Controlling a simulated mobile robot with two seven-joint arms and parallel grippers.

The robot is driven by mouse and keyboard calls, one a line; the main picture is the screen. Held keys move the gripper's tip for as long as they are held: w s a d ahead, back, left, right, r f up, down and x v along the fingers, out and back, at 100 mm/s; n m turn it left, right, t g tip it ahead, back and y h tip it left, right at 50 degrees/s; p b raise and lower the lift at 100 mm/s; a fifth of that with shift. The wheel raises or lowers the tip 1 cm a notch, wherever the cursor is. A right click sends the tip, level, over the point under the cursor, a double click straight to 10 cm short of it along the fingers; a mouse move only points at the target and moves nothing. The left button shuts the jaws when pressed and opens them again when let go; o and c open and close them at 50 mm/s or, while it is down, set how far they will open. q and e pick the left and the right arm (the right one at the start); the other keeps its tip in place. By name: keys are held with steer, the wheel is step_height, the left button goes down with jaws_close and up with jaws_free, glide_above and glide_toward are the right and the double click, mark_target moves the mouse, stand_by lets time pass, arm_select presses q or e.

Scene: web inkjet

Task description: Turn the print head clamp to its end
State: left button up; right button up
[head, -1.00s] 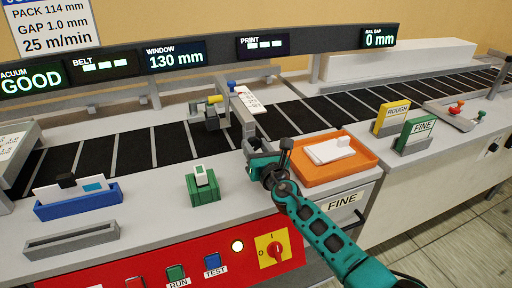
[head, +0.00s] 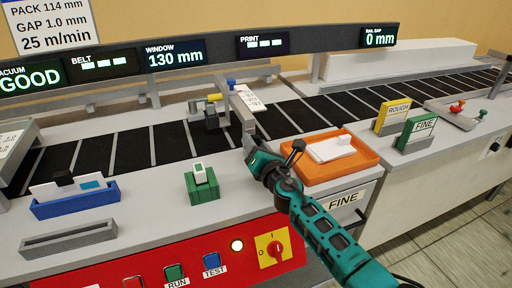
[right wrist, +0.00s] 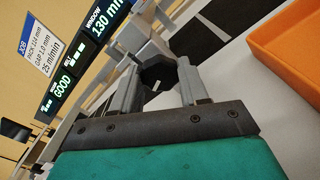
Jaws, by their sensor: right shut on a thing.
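My right gripper (head: 246,140) reaches in at the near edge of the belt, beside the print head (head: 212,112) with its yellow and blue parts. In the right wrist view the two grey fingers of this gripper (right wrist: 158,88) are shut on a dark faceted knob (right wrist: 158,72) with a short white mark, which I take to be the print head clamp. In the head view the knob is hidden by the gripper and rail. My left gripper is not in view.
An orange tray (head: 369,158) with a white block stands close to the right of my right wrist. A green holder (head: 203,188), a blue card holder (head: 76,203) and the red control panel (head: 190,262) are nearer. Yellow and green stands (head: 416,134) are farther right.

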steer(key=shift+m, duration=0.9)
steer(key=o, duration=1.1)
steer(key=shift+c, duration=0.2)
